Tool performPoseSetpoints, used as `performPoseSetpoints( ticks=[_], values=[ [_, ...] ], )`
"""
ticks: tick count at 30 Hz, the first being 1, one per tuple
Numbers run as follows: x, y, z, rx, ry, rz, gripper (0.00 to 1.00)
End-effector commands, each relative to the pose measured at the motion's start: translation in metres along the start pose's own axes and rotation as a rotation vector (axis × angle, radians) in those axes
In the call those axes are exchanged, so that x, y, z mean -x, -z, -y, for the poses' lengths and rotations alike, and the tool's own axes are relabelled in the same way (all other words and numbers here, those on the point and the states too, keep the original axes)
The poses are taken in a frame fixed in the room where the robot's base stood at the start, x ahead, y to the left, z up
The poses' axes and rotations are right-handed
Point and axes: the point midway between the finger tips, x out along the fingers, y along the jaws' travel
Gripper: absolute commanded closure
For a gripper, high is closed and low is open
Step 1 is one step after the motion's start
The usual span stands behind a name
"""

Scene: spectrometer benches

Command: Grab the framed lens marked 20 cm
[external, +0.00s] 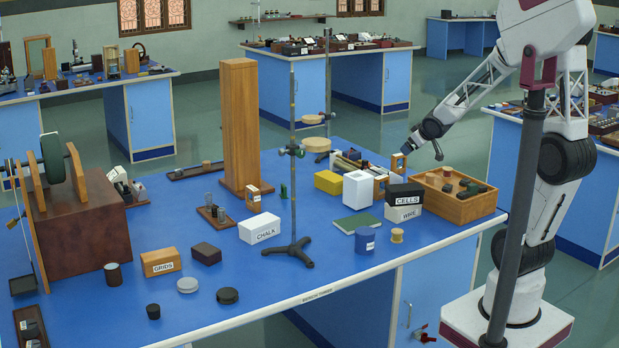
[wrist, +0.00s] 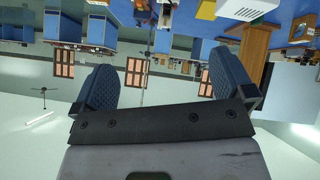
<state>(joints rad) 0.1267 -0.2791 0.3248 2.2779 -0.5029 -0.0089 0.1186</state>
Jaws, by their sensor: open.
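A retort stand (external: 294,180) rises mid-bench beside the tall cabinet (external: 240,125). The CELLS box (external: 404,196) and an open wooden tray (external: 458,207) of parts lie below my gripper. The CHALK box (external: 260,229) stands farther left.

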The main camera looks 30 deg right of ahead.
Motion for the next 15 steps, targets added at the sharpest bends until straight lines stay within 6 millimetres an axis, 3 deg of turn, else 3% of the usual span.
performPoseSetpoints(
  ticks=[9,15],
  values=[
    [-0.088,0.013,0.003,0.094,0.098,-0.194,0.0],
    [-0.129,0.012,0.012,0.133,0.182,-0.305,0.0]
  ],
)
